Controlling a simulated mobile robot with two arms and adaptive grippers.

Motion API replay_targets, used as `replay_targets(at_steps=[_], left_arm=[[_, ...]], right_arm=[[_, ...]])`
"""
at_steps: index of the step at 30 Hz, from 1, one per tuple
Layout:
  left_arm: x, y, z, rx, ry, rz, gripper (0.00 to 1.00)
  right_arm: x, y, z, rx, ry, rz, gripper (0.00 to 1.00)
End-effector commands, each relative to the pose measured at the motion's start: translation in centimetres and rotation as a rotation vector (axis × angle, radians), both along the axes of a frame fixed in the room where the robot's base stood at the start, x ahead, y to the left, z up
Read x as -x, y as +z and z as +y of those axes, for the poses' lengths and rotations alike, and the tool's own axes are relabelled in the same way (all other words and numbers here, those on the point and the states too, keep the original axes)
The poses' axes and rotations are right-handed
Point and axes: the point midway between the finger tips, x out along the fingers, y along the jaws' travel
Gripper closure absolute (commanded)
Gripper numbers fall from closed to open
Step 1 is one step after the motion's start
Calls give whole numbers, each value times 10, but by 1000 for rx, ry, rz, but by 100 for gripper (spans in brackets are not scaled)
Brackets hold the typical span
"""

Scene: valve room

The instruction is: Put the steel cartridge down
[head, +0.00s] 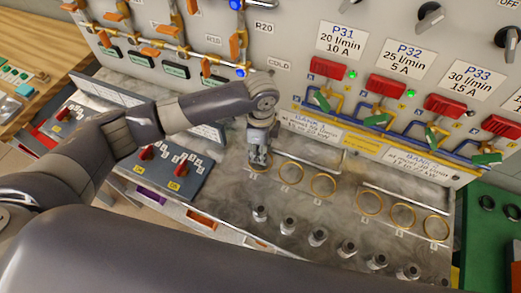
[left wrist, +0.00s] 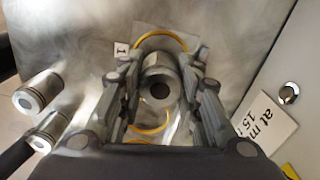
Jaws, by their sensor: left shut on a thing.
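My left gripper (head: 259,157) points down at the left end of the row of yellow rings on the grey metal bench. In the left wrist view its two fingers stand on either side of the steel cartridge (left wrist: 158,84), a round steel cylinder with a dark hole in its end, and are shut on it. The cartridge is over the yellow ring (left wrist: 162,42) beside a label "1". The fingers hide part of this ring, and I cannot tell whether the cartridge touches the bench. My right gripper is not in view.
More yellow rings (head: 323,185) lie to the right. Several other steel cartridges (head: 317,236) stand in a row nearer to me. A panel with red-handled valves (head: 387,87) rises behind the bench. A switch box (head: 163,165) is on the left.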

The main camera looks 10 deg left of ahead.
Motion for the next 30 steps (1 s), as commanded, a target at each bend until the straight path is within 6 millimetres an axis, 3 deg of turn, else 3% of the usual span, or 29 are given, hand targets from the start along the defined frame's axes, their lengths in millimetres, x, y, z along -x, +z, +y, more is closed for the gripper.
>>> replay_targets(at_steps=[4, 15, 16, 18, 30], left_arm=[[0, -14, 0, 0, 1, -1, 100], [0, -19, 0, 1, 1, -2, 100], [0, -19, 0, 1, 1, -2, 64], [0, -19, 0, 1, 1, -2, 48], [-1, -15, 0, 0, 1, -2, 48]], right_arm=[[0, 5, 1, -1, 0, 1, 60], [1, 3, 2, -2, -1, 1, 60], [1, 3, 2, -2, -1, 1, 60], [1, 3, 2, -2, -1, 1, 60], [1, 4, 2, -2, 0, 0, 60]])
